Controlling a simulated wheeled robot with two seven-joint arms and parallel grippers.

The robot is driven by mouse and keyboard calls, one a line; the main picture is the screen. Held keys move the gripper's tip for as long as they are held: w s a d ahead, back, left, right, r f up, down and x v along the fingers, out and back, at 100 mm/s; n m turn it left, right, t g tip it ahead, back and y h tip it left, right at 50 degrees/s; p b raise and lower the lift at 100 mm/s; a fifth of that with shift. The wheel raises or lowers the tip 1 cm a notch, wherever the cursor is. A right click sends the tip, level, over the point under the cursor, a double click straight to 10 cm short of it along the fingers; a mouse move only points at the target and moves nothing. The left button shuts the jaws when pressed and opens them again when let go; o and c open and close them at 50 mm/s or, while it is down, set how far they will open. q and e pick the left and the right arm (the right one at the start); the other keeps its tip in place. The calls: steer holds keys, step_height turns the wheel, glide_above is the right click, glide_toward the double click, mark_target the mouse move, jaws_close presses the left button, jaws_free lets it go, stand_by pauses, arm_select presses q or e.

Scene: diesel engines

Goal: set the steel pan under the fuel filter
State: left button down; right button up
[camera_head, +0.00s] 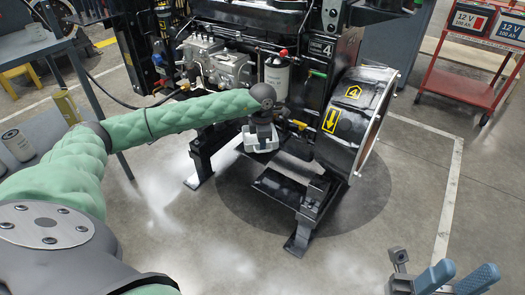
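The fuel filter (277,76), a white canister with a dark band, hangs on the front of the engine. The pan (262,145), small, pale grey and roughly rectangular, is below the filter and slightly to its left. My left gripper (262,133) points down at the pan, its fingers over or inside it. The fingertips are too small and hidden to show whether they grip it. A dark surface shows just under the pan; I cannot tell whether the pan rests on it.
The black engine stand (307,210) and round flywheel housing (352,120) are close on the right. A red cart (470,65) stands back right.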

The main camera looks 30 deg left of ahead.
arm_select(q)
step_height(320, 180, down, 3)
steer(key=shift+r, duration=0.15)
steer(key=shift+f, duration=0.3)
steer(key=c, duration=1.7)
jaws_free()
steer(key=shift+r, duration=0.15)
